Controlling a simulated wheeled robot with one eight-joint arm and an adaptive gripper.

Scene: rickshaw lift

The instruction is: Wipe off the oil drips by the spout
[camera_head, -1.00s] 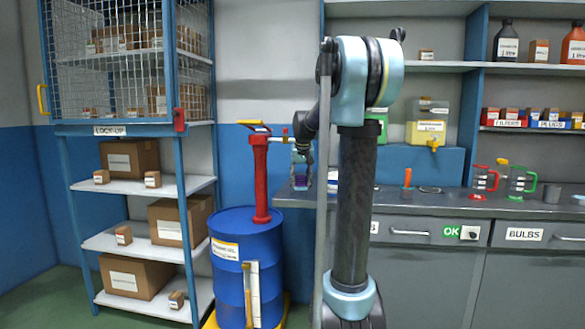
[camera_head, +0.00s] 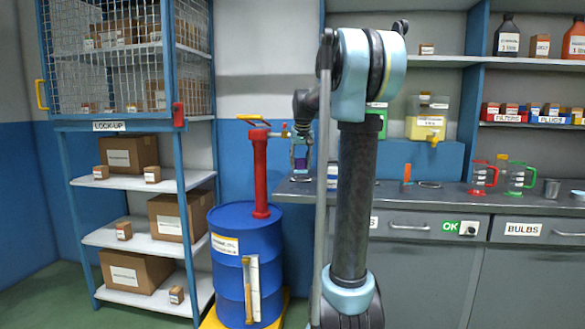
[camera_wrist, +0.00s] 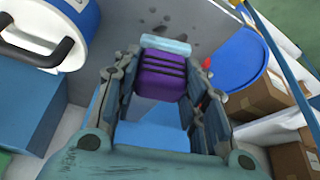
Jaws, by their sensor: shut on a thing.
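A pale blue strip shows along the cloth's far edge. In the head view, my gripper (camera_head: 300,152) holds the cloth (camera_head: 300,164) above the left end of the grey bench, beside the red pump (camera_head: 260,170). The pump's spout (camera_head: 284,130) points right, close to my gripper. Dark drips (camera_wrist: 185,27) spot the grey bench top just beyond the cloth in the wrist view. The cloth and fingers hide part of the bench.
The blue drum (camera_head: 240,250) stands left of the bench; its lid also shows in the wrist view (camera_wrist: 238,62). A white tub with a black handle (camera_wrist: 45,25) stands close on the bench. Shelving with boxes (camera_head: 140,190) is further left.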

